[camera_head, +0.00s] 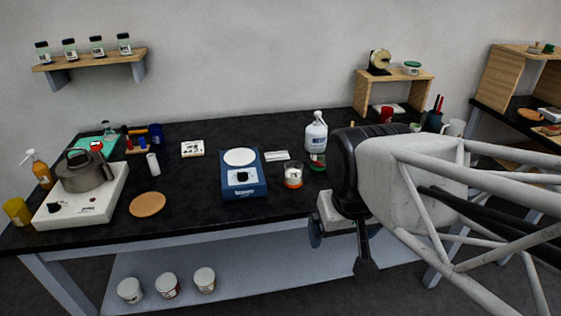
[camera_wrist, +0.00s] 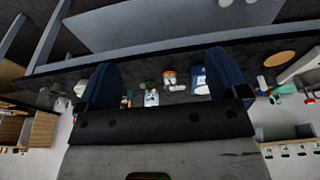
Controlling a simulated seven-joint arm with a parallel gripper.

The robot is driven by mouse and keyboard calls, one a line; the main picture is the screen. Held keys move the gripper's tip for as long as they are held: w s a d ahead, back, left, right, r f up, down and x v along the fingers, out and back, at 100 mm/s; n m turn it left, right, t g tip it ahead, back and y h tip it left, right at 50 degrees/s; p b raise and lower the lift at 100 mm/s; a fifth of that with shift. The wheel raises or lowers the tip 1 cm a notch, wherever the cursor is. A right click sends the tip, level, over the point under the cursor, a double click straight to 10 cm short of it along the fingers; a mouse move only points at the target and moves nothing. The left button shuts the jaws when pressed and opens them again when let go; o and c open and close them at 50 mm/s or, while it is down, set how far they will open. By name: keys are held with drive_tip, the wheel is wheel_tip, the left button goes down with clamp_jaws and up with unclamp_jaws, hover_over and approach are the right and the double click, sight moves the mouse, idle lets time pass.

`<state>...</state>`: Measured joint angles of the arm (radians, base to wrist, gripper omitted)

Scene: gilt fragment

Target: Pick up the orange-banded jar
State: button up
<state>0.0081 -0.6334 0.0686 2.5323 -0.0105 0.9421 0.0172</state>
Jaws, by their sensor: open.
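A small jar with an orange band (camera_head: 292,176) stands on the black bench, right of the blue hotplate and near the front edge. In the wrist view it shows (camera_wrist: 169,78) between the two blue fingers, at a distance. My gripper (camera_head: 338,248) is in front of the bench, right of and nearer than the jar. Its fingers are spread with nothing between them, also in the wrist view (camera_wrist: 163,78). Three white tubs stand on the lower shelf; the middle tub (camera_head: 167,286) has a reddish mark on its label.
A blue hotplate (camera_head: 243,187) stands just left of the jar, and a white bottle (camera_head: 316,134) with a green-based item stands behind it to the right. A kettle (camera_head: 85,171) sits on a white plate at left. The front bench between hotplate and cork disc (camera_head: 147,204) is clear.

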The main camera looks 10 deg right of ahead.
drive_tip(key=shift+o, duration=0.5)
drive_tip(key=m+y, duration=1.1)
drive_tip(key=m, duration=0.6)
hover_over(293, 174)
drive_tip(key=s+d, duration=0.1)
drive_tip(key=s, duration=0.8)
wheel_tip(293, 174, down, 11)
drive_tip(key=w+d+f+m+t, duration=0.1)
drive_tip(key=w+d+f, duration=0.1)
drive_tip(key=w, duration=0.1)
drive_tip(key=w+d+f+m+t+y, duration=0.1)
drive_tip(key=w+d+f+m, duration=0.1)
drive_tip(key=w, duration=0.1)
drive_tip(key=w+d+f+m, duration=0.2)
drive_tip(key=w+f, duration=0.1)
drive_tip(key=shift+w+d+f+t+y, duration=0.1)
drive_tip(key=shift+w+d+t+y, duration=0.1)
drive_tip(key=shift+t+y, duration=0.2)
drive_tip(key=shift+a, duration=0.15)
